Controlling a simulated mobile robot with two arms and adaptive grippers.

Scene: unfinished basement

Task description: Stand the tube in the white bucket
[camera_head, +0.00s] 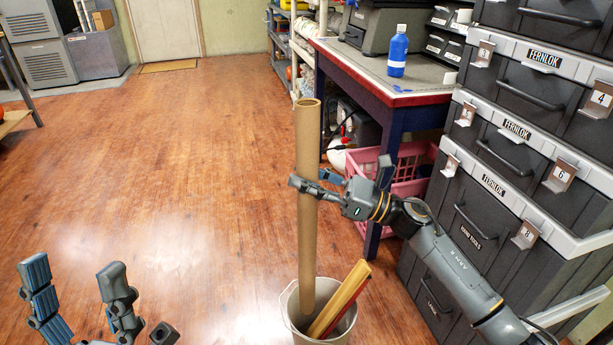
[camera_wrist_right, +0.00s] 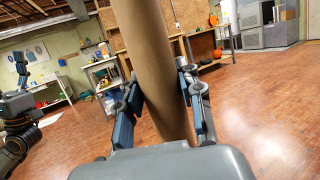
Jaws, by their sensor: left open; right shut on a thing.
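The tube (camera_head: 307,140) is a long brown cardboard cylinder, nearly upright in the head view. Its lower end is inside the white bucket (camera_head: 291,310); whether it touches the bottom is hidden. My right gripper (camera_head: 305,184) is shut around the tube's middle. In the right wrist view the tube (camera_wrist_right: 155,60) stands between the two blue-padded fingers of my right gripper (camera_wrist_right: 157,105). My left gripper (camera_head: 75,285) is at the lower left of the head view, open and empty, away from the bucket.
A yellow-brown long piece (camera_head: 342,295) leans in the bucket beside the tube. A dark tool cabinet (camera_head: 470,215) stands close on the right. A workbench (camera_head: 430,98) with a blue bottle (camera_head: 398,52) and a pink crate (camera_head: 410,165) are behind. The wooden floor on the left is clear.

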